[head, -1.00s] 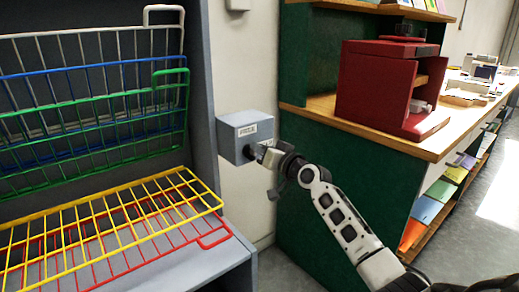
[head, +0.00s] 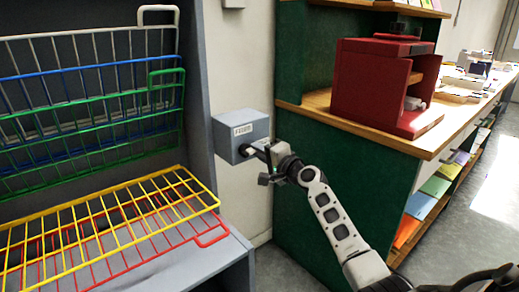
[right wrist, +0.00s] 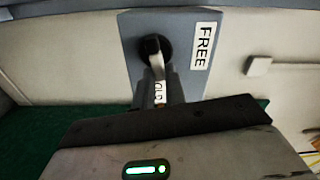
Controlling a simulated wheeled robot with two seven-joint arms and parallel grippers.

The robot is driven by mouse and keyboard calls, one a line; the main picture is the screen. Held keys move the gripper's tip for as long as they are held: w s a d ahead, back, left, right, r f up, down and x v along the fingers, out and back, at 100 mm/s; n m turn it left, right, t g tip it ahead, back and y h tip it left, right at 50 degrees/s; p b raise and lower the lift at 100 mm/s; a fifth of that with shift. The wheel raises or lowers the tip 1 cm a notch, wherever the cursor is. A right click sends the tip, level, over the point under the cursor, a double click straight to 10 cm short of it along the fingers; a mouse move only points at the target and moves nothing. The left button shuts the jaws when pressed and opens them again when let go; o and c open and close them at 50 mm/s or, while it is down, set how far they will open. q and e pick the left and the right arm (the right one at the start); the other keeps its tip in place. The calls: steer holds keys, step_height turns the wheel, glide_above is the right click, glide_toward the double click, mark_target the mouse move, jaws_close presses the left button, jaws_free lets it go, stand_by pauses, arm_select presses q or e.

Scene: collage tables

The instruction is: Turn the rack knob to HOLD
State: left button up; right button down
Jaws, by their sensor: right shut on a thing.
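A grey-blue box (head: 240,130) is fixed to the wall beside the drying rack, with a small label on its front. In the right wrist view its face (right wrist: 186,24) carries a FREE label (right wrist: 203,46) and a round black knob (right wrist: 154,46) with a pale lever. My left gripper is out of view.
The rack's yellow shelf (head: 120,212) and red shelf (head: 212,236) lie lowered at the left. The green (head: 168,73), blue and white shelves are raised. A green cabinet (head: 330,185) with a red press (head: 375,85) on it stands close at the right.

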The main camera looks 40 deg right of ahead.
steer(key=shift+f+m, duration=0.3)
steer(key=shift+m, duration=0.8)
steer(key=c, duration=1.4)
jaws_free()
steer(key=shift+c, duration=0.2)
steer(key=s+d, duration=0.1)
steer(key=s, duration=1.5)
steer(key=shift+d+p, duration=0.15)
steer(key=shift+p, duration=0.25)
